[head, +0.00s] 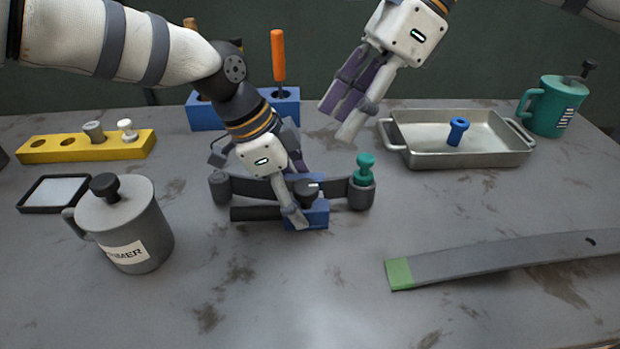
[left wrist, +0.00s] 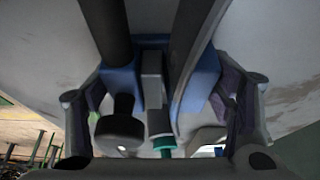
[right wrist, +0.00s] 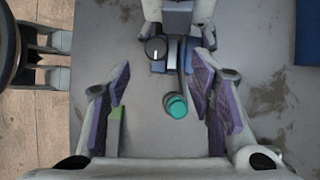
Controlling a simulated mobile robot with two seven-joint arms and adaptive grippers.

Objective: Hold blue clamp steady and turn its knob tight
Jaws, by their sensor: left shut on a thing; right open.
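The blue clamp (head: 312,217) sits at mid-table around the dark grey leaf spring (head: 334,187). Its black knob (head: 306,187) is on top; it also shows in the left wrist view (left wrist: 120,128) and, with a white mark, in the right wrist view (right wrist: 155,49). My left gripper (head: 301,208) is shut on the clamp from above, one pale finger along its near side. In the left wrist view blue clamp parts (left wrist: 122,82) lie between the fingers. My right gripper (head: 342,112) is open and empty, raised behind and right of the clamp, apart from the knob.
A teal bushing (head: 364,170) stands in the spring's right eye. Behind are a blue rack (head: 290,105) with an orange-handled tool and a metal tray (head: 470,158). A grey mug (head: 140,225) stands left; a green-tipped leaf (head: 480,262) lies front right. Front middle is clear.

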